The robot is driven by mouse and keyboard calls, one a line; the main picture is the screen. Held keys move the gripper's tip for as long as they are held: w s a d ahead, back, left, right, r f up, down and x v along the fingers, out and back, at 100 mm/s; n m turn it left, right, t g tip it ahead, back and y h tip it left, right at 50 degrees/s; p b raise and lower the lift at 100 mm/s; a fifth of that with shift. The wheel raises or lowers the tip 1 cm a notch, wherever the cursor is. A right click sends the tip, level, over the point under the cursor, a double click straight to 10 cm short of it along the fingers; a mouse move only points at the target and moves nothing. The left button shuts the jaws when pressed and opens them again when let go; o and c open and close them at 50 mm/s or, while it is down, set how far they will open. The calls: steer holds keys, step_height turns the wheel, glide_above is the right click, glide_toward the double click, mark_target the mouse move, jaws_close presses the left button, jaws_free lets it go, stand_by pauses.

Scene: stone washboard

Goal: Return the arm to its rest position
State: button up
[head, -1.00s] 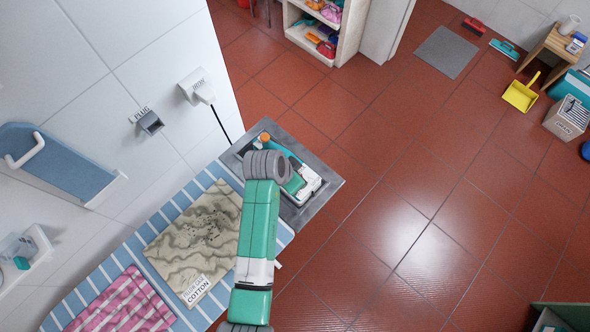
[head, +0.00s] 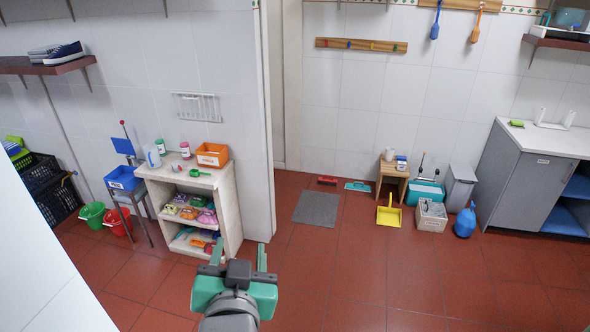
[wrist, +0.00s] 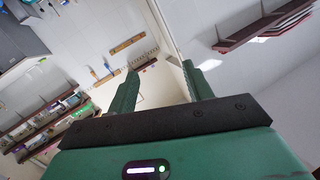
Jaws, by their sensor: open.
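My gripper (head: 239,255) is at the bottom centre of the head view, a green and dark grey hand with its two fingers pointing up and away. The fingers stand apart with nothing between them. In the wrist view my gripper (wrist: 160,85) shows two green fingers spread apart, with only the distant white wall behind them. My arm comes up from the bottom edge of the head view. The hand appears in front of the red floor and touches nothing that I can see.
A shelf unit (head: 168,181) with shoes and bottles stands at left, beside a wall end (head: 258,130). A grey mat (head: 316,209), yellow dustpan (head: 389,216), box (head: 431,216) and blue jug (head: 465,222) are farther back. A grey cabinet (head: 520,185) stands right. The middle floor (head: 350,270) is clear.

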steer(key=s+d+r+t, duration=0.3)
steer(key=s+r, duration=0.2)
steer(key=r, duration=0.4)
steer(key=s+d+r+n+t+p, duration=0.1)
steer(key=s+d+r+t, duration=0.1)
steer(key=s+r, duration=0.3)
steer(key=s+d+r+t+h+p, duration=0.1)
steer(key=s+d+r+t, duration=0.2)
steer(key=r, duration=1.1)
steer(key=s, duration=0.3)
steer(key=shift+d+n+t, duration=0.35)
steer(key=shift+n+t, duration=0.05)
steer(key=shift+o, duration=0.4)
